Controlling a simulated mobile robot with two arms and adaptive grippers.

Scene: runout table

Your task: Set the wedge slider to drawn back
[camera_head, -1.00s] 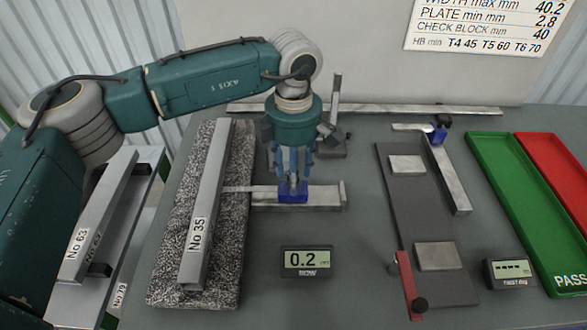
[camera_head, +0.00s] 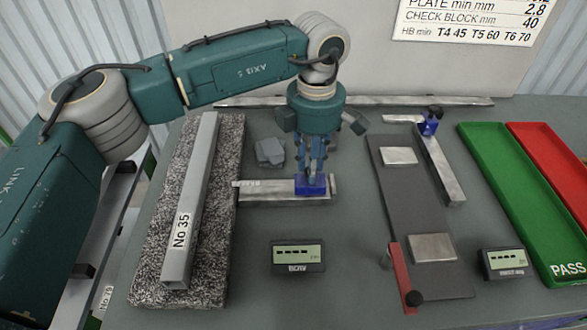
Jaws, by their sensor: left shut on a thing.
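The wedge slider is a blue block (camera_head: 314,186) on a pale metal rail (camera_head: 280,196) right of the granite slab. My left gripper (camera_head: 316,174) points down and is shut on the blue block, near the rail's right end. A thin graduated strip (camera_head: 246,184) runs left from the block, its tip near the slab's right edge and apart from the square bar marked No 35 (camera_head: 204,170). The BOW display (camera_head: 298,256) shows dashes. My right gripper is not in view.
The bar lies on the speckled granite slab (camera_head: 152,250). A grey block (camera_head: 270,152) stands behind the rail. To the right are a dark plate fixture (camera_head: 410,205), a second display (camera_head: 503,263), a green tray (camera_head: 515,200) and a red tray (camera_head: 560,160).

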